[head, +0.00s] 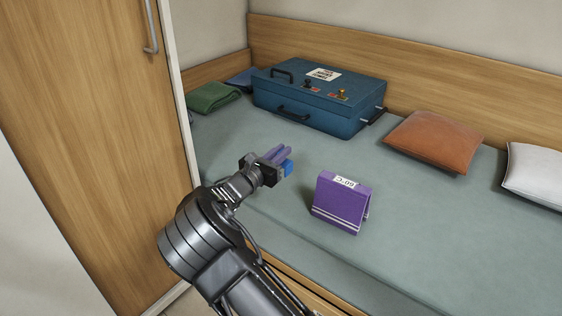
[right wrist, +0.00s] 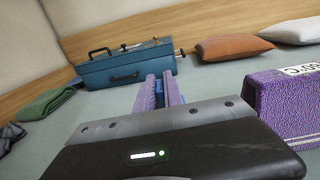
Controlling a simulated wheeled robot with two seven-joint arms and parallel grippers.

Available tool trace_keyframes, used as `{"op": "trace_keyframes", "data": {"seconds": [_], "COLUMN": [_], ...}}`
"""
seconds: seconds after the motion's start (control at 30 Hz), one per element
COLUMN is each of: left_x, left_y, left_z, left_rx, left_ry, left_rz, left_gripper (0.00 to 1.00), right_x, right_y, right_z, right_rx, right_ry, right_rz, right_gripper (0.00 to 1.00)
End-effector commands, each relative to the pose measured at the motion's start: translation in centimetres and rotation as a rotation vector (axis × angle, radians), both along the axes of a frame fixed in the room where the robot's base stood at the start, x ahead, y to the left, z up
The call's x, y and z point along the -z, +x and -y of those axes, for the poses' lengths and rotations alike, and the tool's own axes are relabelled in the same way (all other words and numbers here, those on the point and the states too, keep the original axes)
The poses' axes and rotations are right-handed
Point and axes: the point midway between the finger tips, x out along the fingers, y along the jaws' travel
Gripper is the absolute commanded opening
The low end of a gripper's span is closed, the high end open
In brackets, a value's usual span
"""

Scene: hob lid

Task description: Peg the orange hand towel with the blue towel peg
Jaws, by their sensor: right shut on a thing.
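My right gripper (head: 280,155) has purple fingers and is shut on a small blue thing, which looks like the blue towel peg (head: 288,167). It holds it above the grey-green bed cover. In the right wrist view the peg (right wrist: 159,95) shows as a blue strip between the two fingers (right wrist: 161,88), which hide most of it. I see no clear orange hand towel. The only orange thing is a plump, cushion-like piece (head: 433,141) at the right, apart from the gripper; it also shows in the right wrist view (right wrist: 234,48). My left gripper is not in view.
A blue case (head: 318,98) with black handles stands at the back. A folded green cloth (head: 212,96) and a blue one (head: 243,77) lie left of it. A purple labelled stand (head: 340,203) is right of my gripper. A white cushion (head: 535,172) lies far right. A wooden cabinet (head: 95,120) is left.

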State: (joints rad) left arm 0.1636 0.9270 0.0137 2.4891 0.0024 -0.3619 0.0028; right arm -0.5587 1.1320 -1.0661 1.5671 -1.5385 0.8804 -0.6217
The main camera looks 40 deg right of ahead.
Motion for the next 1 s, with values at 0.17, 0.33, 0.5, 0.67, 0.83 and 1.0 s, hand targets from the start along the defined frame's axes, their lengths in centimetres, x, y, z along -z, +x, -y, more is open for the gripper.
{"op": "trace_keyframes", "data": {"seconds": [0.17,0.33,0.5,0.67,0.83,1.0], "left_x": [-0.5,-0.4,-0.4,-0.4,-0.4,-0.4], "left_y": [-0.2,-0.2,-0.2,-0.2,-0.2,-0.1], "left_z": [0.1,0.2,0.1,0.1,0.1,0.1], "left_rx": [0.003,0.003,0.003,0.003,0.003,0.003], "left_ry": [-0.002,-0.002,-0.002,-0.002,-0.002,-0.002], "left_rz": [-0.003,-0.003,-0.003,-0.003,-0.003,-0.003], "left_gripper": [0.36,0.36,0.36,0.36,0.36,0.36], "right_x": [-1.3,-1.3,-1.3,-1.3,-1.3,-1.8], "right_y": [0.0,0.0,0.0,0.0,0.1,0.6], "right_z": [0.0,0.0,0.0,0.0,-0.3,-3.0], "right_rx": [0.0,0.0,0.0,0.0,-0.005,-0.055], "right_ry": [0.001,0.0,0.0,0.0,0.0,0.001], "right_rz": [-0.001,-0.001,-0.001,-0.001,0.0,0.004], "right_gripper": [0.0,0.0,0.0,0.0,0.0,0.0]}}
